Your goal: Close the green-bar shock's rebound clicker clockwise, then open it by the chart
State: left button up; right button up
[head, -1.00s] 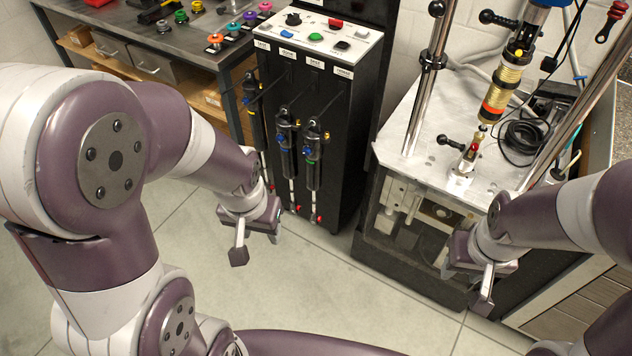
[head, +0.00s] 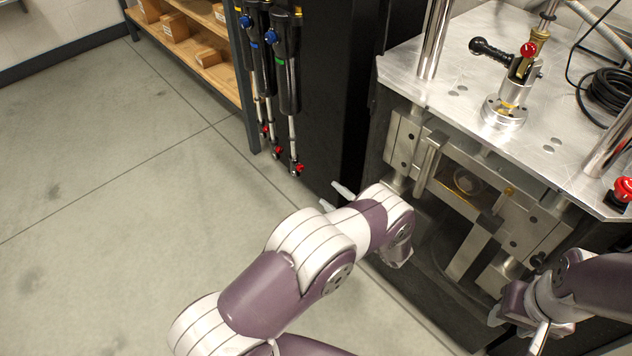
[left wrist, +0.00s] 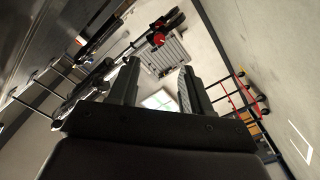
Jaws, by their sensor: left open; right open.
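The green-bar shock (head: 285,75) hangs upright on the front of the black cabinet, rightmost of three dark shocks. Its thin shaft runs down to a red piece (head: 298,169) near the bottom end. My left gripper (head: 331,196) is open and empty, to the right of and below that red piece; my forearm hides most of it. In the left wrist view my open fingers (left wrist: 157,78) point towards a red knob (left wrist: 158,40) beyond their tips, apart from it; I cannot tell which shock it belongs to. My right gripper (head: 535,330) is open at the lower right, partly cut off.
Two blue-marked shocks hang to the left, close beside the green one. A steel-topped dyno (head: 455,90) stands at the right with a clamp fixture (head: 505,108) and a red button (head: 623,188). A wooden shelf with boxes (head: 190,45) is at the back left. The floor at left is clear.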

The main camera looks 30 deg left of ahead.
aim_at(302, 169)
pick_arm(q)
jog(key=b+x, duration=0.3)
jog(key=x, duration=0.8)
jog(key=shift+a, duration=0.25)
jog(key=shift+r, duration=0.1)
jog(key=shift+c, duration=0.4)
grip_shut()
